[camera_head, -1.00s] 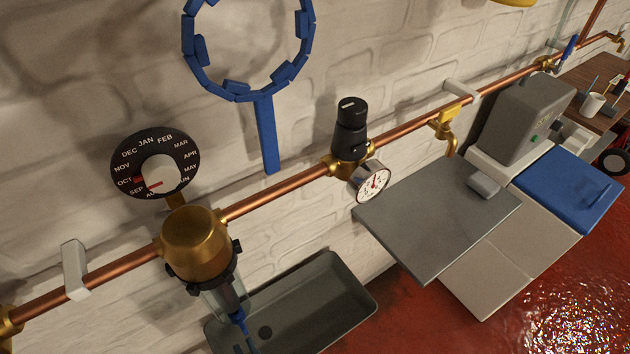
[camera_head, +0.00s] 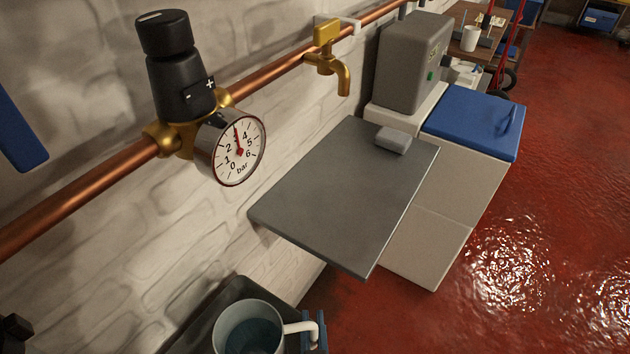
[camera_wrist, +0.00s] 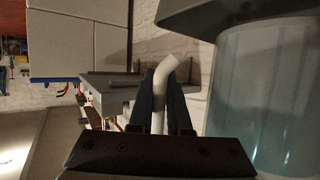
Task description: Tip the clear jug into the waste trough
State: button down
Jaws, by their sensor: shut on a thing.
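The clear jug (camera_head: 250,325) is at the bottom edge of the head view, seen from above. It holds bluish liquid and looks about upright. Its white handle (camera_head: 298,327) points right. My gripper (camera_head: 316,335), with blue-grey fingers, is at the handle's outer end. In the wrist view my gripper (camera_wrist: 160,98) is shut on the white handle, and the jug (camera_wrist: 262,95) fills the right side. The dark grey waste trough (camera_head: 232,284) shows behind and around the jug, against the wall. The jug's base and most of the trough are hidden or out of frame.
A grey worktop (camera_head: 345,200) juts from the wall, right of the jug. A pressure gauge (camera_head: 238,150) and black regulator (camera_head: 175,65) sit on the copper pipe above. A brass tap (camera_head: 328,62) and blue-lidded bin (camera_head: 475,122) are farther right. The red floor (camera_head: 540,220) is open.

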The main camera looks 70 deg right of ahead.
jog(key=shift+s+d+r, duration=0.1)
jog(key=shift+s+d, duration=0.1)
jog(key=shift+d, duration=0.1)
jog(key=shift+s+a+r+n+g+y+p, duration=0.2)
jog(key=shift+s+r+g+p, duration=0.25)
jog(key=shift+p, duration=1.45)
jog(key=shift+s+a+r+n+g+y+p, duration=0.1)
jog(key=shift+s+r+n+g+p, duration=0.3)
jog(key=shift+p, duration=1.45)
jog(key=shift+s+a+r+n+g+y+p, duration=0.1)
jog(key=shift+s+r+n+g+y+p, duration=0.25)
jog(key=shift+p, duration=1.25)
jog(key=shift+s+r+n+g+y+p, duration=0.15)
jog(key=shift+s+r+g+p, duration=0.4)
jog(key=shift+p, duration=1)
jog(key=shift+s+a+n+g+y+p, duration=0.1)
jog(key=shift+s+n+g+y+p, duration=0.1)
jog(key=shift+n+g+p, duration=0.6)
jog(key=shift+s+n+g+y+p, duration=0.15)
jog(key=shift+g+p, duration=0.3)
jog(key=shift+p, duration=0.85)
jog(key=shift+w+d+r+n+g+y, duration=0.2)
jog(key=shift+w+r+n+g, duration=0.15)
jog(key=shift+w+n+g, duration=0.6)
jog(key=shift+w+d+r+n+g+y, duration=0.15)
jog(key=shift+w+r+n+g, duration=0.35)
jog(key=shift+g, duration=0.8)
jog(key=shift+w+d+r+n+g+y, duration=0.1)
jog(key=shift+w+r+n+g+y, duration=0.15)
jog(key=shift+w+n+g, duration=0.7)
